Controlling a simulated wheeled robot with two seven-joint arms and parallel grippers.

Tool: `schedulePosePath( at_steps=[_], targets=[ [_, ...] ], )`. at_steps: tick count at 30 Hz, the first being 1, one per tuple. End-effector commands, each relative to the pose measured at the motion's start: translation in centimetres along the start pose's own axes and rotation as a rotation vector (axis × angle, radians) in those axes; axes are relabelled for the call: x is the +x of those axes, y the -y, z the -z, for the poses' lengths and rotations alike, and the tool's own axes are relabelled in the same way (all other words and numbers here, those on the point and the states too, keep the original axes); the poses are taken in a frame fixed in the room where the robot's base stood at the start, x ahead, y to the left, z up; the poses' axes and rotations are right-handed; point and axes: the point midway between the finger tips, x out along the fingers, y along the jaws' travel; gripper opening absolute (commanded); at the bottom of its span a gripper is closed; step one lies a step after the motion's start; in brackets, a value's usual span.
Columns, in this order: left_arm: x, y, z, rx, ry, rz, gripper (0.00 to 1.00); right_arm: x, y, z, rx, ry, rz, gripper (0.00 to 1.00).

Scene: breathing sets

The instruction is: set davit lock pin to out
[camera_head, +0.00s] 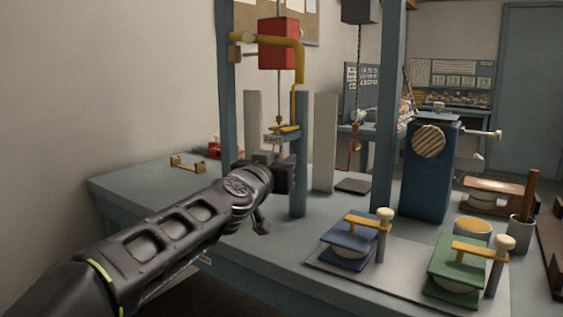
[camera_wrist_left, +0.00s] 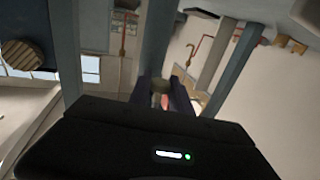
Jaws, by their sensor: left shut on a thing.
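The davit (camera_head: 300,65) is a yellow bent arm rising from a short blue-grey post (camera_head: 299,165) on the bench. My left gripper (camera_head: 282,176) reaches in from the left, low beside this post. In the left wrist view, the two dark fingers (camera_wrist_left: 163,93) are shut on a small dull, brownish knob (camera_wrist_left: 160,87), seemingly the lock pin. A pinkish-red patch shows just below the knob. In the head view, the pin is hidden behind the gripper, and I cannot tell how far out it stands. My right gripper is not in view.
A red block (camera_head: 278,43) hangs by the davit between tall blue uprights. A blue box (camera_head: 430,170) stands to the right. A blue pad device (camera_head: 349,243) and a green one (camera_head: 457,268) sit on a tray in front. A small wooden stand (camera_head: 188,163) lies at left.

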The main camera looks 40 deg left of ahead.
Motion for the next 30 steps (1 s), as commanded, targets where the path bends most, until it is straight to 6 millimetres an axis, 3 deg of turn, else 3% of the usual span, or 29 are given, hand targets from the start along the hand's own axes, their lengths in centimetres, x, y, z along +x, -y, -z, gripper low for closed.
schedulePosePath(
  at_steps=[5,30],
  targets=[
    [-0.01,0.0,-0.01,0.0,0.0,0.0,0.0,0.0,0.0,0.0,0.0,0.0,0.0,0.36],
    [0.0,-0.01,-0.02,0.0,0.0,0.0,0.0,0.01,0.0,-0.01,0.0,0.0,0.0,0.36]
  ],
)
